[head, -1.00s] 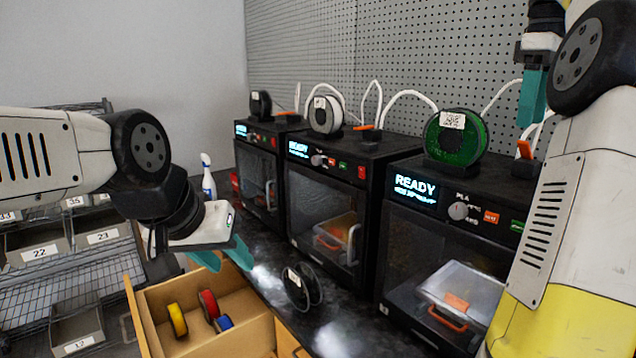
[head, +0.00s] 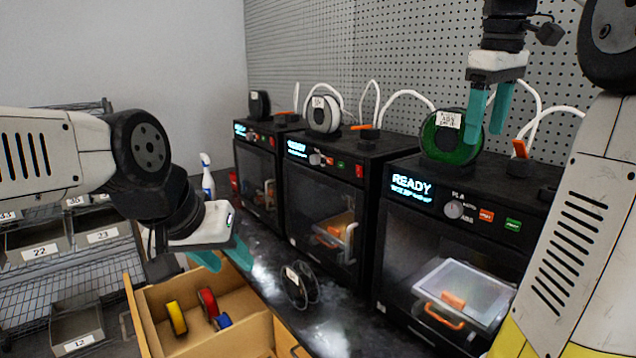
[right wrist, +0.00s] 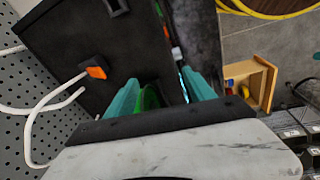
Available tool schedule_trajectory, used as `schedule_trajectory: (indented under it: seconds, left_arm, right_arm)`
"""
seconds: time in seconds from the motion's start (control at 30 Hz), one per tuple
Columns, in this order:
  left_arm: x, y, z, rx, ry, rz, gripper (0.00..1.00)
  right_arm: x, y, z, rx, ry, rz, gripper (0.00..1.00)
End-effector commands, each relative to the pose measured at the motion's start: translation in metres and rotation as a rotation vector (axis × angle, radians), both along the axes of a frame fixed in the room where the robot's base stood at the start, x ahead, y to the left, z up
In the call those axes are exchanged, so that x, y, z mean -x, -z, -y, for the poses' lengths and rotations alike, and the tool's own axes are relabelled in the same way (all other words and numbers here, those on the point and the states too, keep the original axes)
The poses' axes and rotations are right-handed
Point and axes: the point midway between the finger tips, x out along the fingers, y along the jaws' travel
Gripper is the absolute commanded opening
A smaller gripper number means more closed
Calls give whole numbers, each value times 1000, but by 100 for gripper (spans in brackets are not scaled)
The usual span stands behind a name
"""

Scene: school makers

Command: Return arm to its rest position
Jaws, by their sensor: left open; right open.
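My right gripper (head: 487,108) hangs fingers down at the upper right of the head view, open and empty. It is in front of the pegboard, just right of the green spool (head: 452,138) on the nearest printer. In the right wrist view its teal fingers (right wrist: 165,98) are spread, with the green spool (right wrist: 149,98) showing between them above the dark printer top. My left gripper (head: 222,258) is open and empty over the back edge of the open drawer (head: 262,335), beside the bench edge.
Three black printers stand in a row; the nearest printer (head: 395,245) has a READY display. The drawer holds yellow, red and blue spools. A spray bottle (head: 208,180) stands behind. White tubes (head: 540,118) arch near my right gripper.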

Motion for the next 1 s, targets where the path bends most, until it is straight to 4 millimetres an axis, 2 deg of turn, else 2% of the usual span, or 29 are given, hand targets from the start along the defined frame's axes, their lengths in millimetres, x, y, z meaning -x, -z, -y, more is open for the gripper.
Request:
schedule_trajectory:
  seconds: [0.1, 0.27, 0.5, 0.6, 0.73, 0.83, 1.0]
  left_arm:
    - [0, 0, 0, 0, 0, 0, 42]
    - [0, 0, 0, 0, 0, 0, 42]
    - [0, 0, 0, 0, 0, 0, 42]
    - [0, 0, 0, 0, 0, 0, 42]
    - [0, 0, 0, 0, 0, 0, 42]
    - [0, 0, 0, 0, 0, 0, 42]
    - [0, 0, 0, 0, 0, 0, 42]
  right_arm:
    - [16, 19, -35, -18, 52, 69, 63]
    - [42, 55, -75, -81, 145, 165, 63]
    - [91, 125, -126, -238, 297, 283, 63]
    - [109, 152, -141, -305, 354, 314, 63]
    - [125, 177, -154, -372, 407, 335, 63]
    - [131, 188, -159, -399, 429, 343, 63]
    - [133, 191, -160, -409, 439, 344, 63]
